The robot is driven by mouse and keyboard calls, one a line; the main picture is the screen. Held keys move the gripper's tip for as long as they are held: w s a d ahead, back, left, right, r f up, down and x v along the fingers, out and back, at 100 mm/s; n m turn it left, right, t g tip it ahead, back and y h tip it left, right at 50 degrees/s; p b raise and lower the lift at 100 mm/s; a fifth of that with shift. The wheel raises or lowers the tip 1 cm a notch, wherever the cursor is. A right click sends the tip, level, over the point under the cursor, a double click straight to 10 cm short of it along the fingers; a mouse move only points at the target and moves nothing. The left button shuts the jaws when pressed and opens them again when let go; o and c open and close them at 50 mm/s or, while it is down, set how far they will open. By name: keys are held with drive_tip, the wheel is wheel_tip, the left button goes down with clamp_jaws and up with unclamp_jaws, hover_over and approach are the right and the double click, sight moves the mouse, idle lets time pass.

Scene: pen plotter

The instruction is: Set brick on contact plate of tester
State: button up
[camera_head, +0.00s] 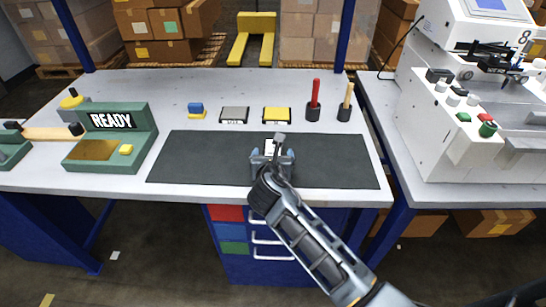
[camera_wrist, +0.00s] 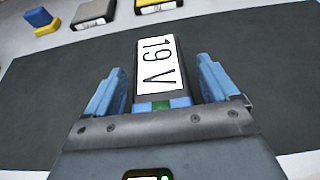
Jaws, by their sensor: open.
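A dark brick with a white label reading "19 V" (camera_wrist: 158,65) lies on the dark mat and also shows in the head view (camera_head: 270,147). My gripper (camera_head: 272,158) is low over the mat with its blue fingers on either side of the brick's near end. In the wrist view, my gripper (camera_wrist: 163,88) is open, with the brick between its fingers and a narrow gap at the right. The green tester (camera_head: 140,122) stands at the left with a "READY" display. Its gold contact plate (camera_head: 93,150) is bare, with a yellow button (camera_head: 126,149) beside it.
Behind the dark mat (camera_head: 205,155) stand a blue-and-yellow block (camera_head: 196,110), a grey labelled box (camera_head: 234,115), a yellow labelled box (camera_head: 277,115) and two handled tools in black holders (camera_head: 313,113). A white machine (camera_head: 450,130) is at right. The mat's left half is clear.

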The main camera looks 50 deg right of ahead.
drive_tip(key=shift+w+d+f, duration=0.2)
drive_tip(key=shift+w+d, duration=0.05)
drive_tip(key=shift+d, duration=0.1)
drive_tip(key=shift+r, duration=0.1)
drive_tip(key=c, duration=1.4)
